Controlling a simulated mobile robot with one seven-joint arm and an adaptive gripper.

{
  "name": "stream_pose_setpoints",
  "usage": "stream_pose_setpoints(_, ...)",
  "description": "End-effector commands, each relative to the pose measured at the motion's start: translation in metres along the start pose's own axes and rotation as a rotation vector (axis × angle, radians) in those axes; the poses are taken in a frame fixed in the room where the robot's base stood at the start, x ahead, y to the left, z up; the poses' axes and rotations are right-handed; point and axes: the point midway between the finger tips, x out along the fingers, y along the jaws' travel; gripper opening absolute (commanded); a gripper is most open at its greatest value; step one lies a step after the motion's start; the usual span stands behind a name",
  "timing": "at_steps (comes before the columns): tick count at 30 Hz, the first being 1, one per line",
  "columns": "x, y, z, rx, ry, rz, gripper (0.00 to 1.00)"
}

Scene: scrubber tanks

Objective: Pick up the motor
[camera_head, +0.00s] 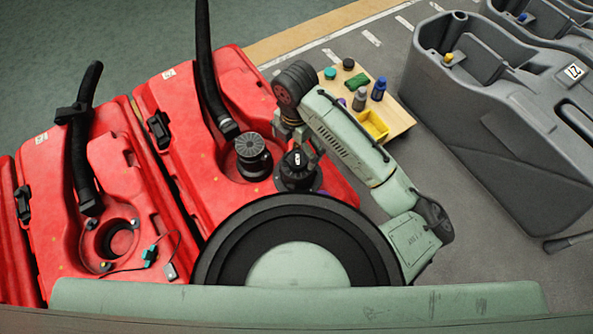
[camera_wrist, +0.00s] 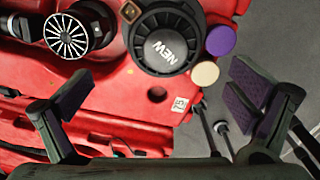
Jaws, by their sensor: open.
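A black round motor (camera_wrist: 163,45) marked "NEW" lies in the upper middle of the wrist view. In the head view it is the dark round motor (camera_head: 297,170) at the right edge of a red tank (camera_head: 185,85). A second dark motor (camera_head: 253,157) with a ribbed top sits in that tank; its light fan-like top (camera_wrist: 68,36) shows at the upper left of the wrist view. My gripper (camera_wrist: 155,108) is open and empty, its two fingers wide apart. In the head view my gripper (camera_head: 303,143) is partly hidden by my arm, close above the "NEW" motor.
Purple (camera_wrist: 221,40) and cream (camera_wrist: 204,74) round lids stand close beside the "NEW" motor. A wooden board (camera_head: 398,122) with small bottles and a yellow bin (camera_head: 373,125) is at right. Another red tank (camera_head: 60,200) has an open round hole. Grey tanks (camera_head: 500,120) stand far right.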

Motion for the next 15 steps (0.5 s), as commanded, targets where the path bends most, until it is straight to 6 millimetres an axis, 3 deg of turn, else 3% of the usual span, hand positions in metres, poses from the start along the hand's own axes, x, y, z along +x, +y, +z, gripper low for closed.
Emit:
stream_pose_setpoints(7,0.039,-0.004,0.0,0.001,0.005,-0.009,1.0)
stream_pose_setpoints(15,0.061,-0.005,0.001,0.001,0.004,-0.007,1.0)
